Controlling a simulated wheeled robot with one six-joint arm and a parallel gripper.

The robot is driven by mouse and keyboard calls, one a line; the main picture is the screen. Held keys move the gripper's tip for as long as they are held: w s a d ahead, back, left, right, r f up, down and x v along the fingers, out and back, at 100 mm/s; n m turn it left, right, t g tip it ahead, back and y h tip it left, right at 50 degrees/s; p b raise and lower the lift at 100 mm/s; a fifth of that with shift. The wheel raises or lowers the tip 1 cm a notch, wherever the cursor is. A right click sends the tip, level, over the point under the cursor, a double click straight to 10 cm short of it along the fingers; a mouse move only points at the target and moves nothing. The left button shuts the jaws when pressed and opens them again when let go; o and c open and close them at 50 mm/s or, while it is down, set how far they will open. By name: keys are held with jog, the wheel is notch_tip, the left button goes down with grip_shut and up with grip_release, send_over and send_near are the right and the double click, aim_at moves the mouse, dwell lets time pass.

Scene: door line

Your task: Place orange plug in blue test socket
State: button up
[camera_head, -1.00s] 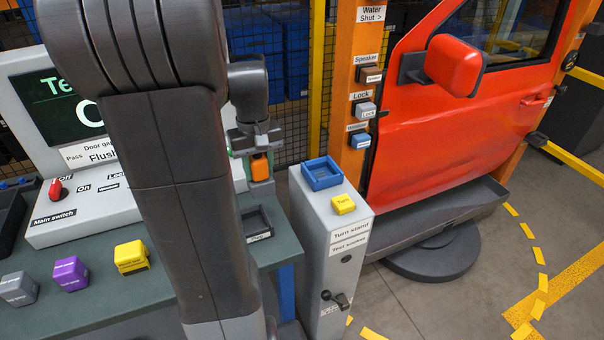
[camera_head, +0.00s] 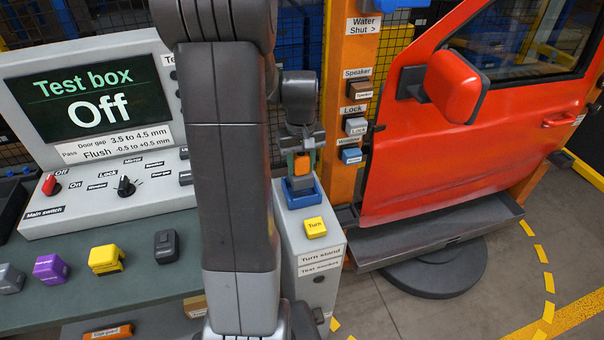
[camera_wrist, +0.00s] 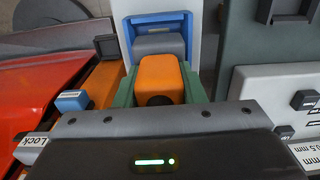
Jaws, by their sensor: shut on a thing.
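The orange plug (camera_head: 302,167) is held upright between the green fingers of my gripper (camera_head: 302,160). The blue test socket (camera_head: 317,195) sits on top of the grey stand, directly under the plug. A dark grey lower part shows below the orange body, within the outline of the socket's blue rim. In the wrist view the orange plug (camera_wrist: 158,76) is between the fingers, and the blue socket (camera_wrist: 152,17) is just beyond it around a grey block. I cannot tell how deep the plug sits in the socket.
A yellow Turn button (camera_head: 315,227) is on the stand in front of the socket. The orange post (camera_head: 350,110) and red door (camera_head: 440,150) are close on the right. The test box (camera_head: 95,130) reads Off. Several coloured plugs, including a purple one (camera_head: 50,267), stand on the bench.

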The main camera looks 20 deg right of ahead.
aim_at(301, 175)
jog(key=shift+f, duration=1.95)
jog(key=shift+f, duration=0.15)
jog(key=o, duration=1.2)
notch_tip(301, 175, up, 12)
jog(key=shift+r, duration=0.15)
